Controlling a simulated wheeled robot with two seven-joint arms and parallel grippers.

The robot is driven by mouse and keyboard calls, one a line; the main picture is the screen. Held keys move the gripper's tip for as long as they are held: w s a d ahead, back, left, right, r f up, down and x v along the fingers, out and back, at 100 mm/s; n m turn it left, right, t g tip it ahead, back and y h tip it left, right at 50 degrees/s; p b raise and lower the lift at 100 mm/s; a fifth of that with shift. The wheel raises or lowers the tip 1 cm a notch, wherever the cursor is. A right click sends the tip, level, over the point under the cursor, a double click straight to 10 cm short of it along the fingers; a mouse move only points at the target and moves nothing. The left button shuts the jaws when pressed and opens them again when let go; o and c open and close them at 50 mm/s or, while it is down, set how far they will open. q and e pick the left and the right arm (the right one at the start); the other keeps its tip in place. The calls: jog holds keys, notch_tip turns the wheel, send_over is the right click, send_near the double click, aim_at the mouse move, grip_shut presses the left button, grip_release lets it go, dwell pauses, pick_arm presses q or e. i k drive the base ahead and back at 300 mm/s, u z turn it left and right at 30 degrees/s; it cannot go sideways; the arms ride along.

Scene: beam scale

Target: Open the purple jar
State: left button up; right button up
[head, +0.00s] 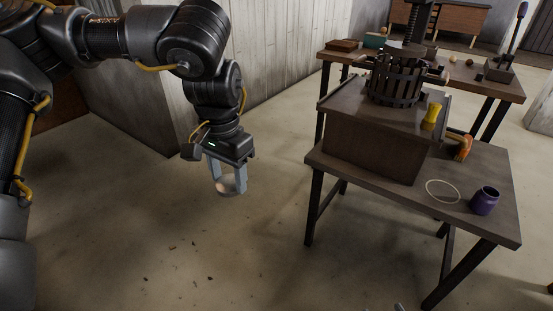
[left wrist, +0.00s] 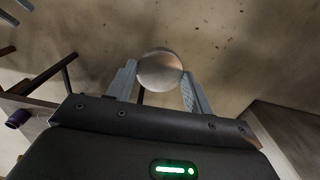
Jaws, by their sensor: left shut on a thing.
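The purple jar (head: 485,200) stands upright on the front right of the near table, with a dark open mouth and no lid on it. It also shows small at the left edge of the left wrist view (left wrist: 17,118). My left gripper (head: 228,188) is out over the floor, left of the table and well away from the jar. Its fingers are shut on a round, pale metallic disc (left wrist: 160,71), which looks like a lid. Only a small grey piece at the bottom edge of the head view may be my right gripper; its jaws cannot be made out.
The near table (head: 465,228) holds a thin pale ring (head: 443,191), an orange-handled thing (head: 462,147), and a brown box (head: 372,145) bearing a slatted basket press (head: 395,82) and a yellow object (head: 431,117). Another table stands behind.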

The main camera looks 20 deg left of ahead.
aim_at(486, 198)
jog(key=u, duration=0.05)
jog(key=k, duration=0.65)
jog(key=z, duration=0.7)
jog(key=i, duration=0.75)
jog(key=z, duration=1.05)
jog(key=i, duration=1.85)
jog(key=u, duration=0.45)
